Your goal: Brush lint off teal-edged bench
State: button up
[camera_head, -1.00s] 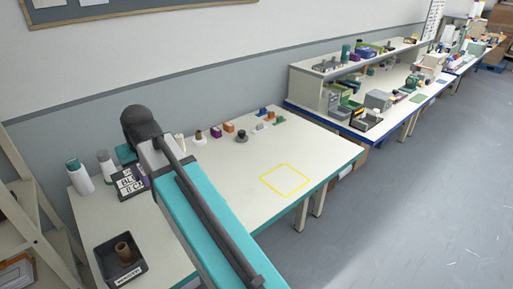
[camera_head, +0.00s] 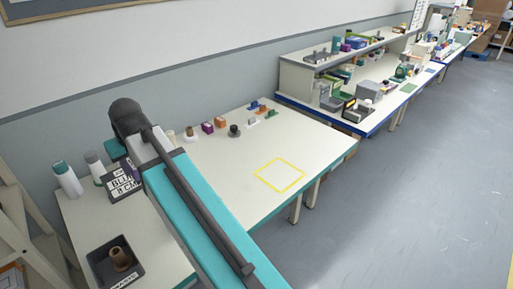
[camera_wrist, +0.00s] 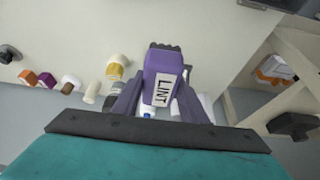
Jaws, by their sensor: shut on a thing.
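The teal-edged bench (camera_head: 225,165) stands against the wall in the head view, its top pale and its edge teal. A yellow square outline (camera_head: 279,162) is marked on its right part. No lint can be made out at this size. In the wrist view my gripper (camera_wrist: 158,100) is shut on a purple lint brush (camera_wrist: 165,62) with a white "LINT" label and a dark, ridged end. The brush is in front of a pale surface; whether it touches cannot be told. In the head view my arm crosses the bench and my gripper is hidden.
A dark waste bin (camera_head: 96,271) holding a brown roll stands at the bench's near left. White bottles (camera_head: 67,179) and a lettered dark box (camera_head: 121,183) stand behind it. Spools and small blocks (camera_head: 207,127) line the back. A blue-edged bench (camera_head: 362,127) with a shelf is beyond.

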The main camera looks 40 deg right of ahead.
jog(key=s+d+f+n+p, duration=0.1)
jog(key=s+d+f+p, duration=0.1)
jog(key=d, duration=1.1)
jog(key=s+d+f+n+y+p, duration=0.1)
jog(key=s+d, duration=0.4)
jog(key=d, duration=0.9)
jog(key=s+d+f+n+y+p, duration=0.1)
jog(key=s+d+f+n+p, duration=0.2)
jog(key=d, duration=1)
jog(key=shift+s+d+f, duration=0.35)
jog(key=shift+s+f, duration=0.3)
jog(key=shift+f, duration=0.25)
jog(key=shift+f, duration=0.1)
